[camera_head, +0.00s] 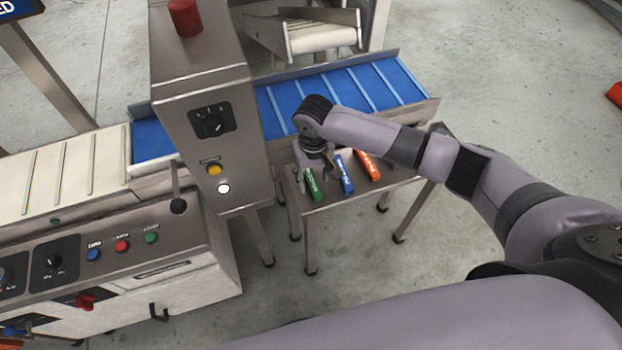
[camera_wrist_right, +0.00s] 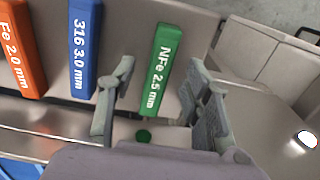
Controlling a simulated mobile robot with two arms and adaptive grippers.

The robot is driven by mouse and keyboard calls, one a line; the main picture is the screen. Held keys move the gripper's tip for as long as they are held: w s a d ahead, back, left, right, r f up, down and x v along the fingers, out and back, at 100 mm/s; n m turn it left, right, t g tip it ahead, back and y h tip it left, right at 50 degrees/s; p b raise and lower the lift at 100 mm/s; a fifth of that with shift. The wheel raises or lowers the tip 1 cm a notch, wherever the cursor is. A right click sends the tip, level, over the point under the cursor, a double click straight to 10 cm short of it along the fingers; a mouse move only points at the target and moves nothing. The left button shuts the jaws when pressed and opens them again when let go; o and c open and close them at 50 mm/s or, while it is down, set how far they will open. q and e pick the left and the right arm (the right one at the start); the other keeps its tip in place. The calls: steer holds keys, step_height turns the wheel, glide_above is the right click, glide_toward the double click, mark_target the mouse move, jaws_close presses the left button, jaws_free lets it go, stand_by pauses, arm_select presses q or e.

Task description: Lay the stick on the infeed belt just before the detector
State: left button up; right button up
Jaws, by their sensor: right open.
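Three test sticks lie side by side on a small steel shelf (camera_head: 325,197): a green stick (camera_head: 312,186) marked NFe 2.5 mm, a blue stick (camera_head: 345,178) marked 316 3.0 mm, and an orange stick (camera_head: 369,166). My right gripper (camera_head: 318,167) is over the shelf. In the right wrist view, its spread fingers (camera_wrist_right: 162,85) frame the lower part of the green stick (camera_wrist_right: 160,68), with nothing held. The blue belt (camera_head: 350,88) runs into the steel detector housing (camera_head: 205,110) from the right. My left gripper is out of view.
The blue stick (camera_wrist_right: 85,45) and orange stick (camera_wrist_right: 22,50) lie close beside the green one. A control cabinet (camera_head: 170,275) with knobs and buttons stands at lower left. A pale belt (camera_head: 75,170) continues left of the detector. The blue belt's visible part is empty.

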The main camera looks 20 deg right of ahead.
step_height(320, 180, down, 2)
steer(key=shift+f, duration=0.1)
jaws_close()
stand_by(0.6)
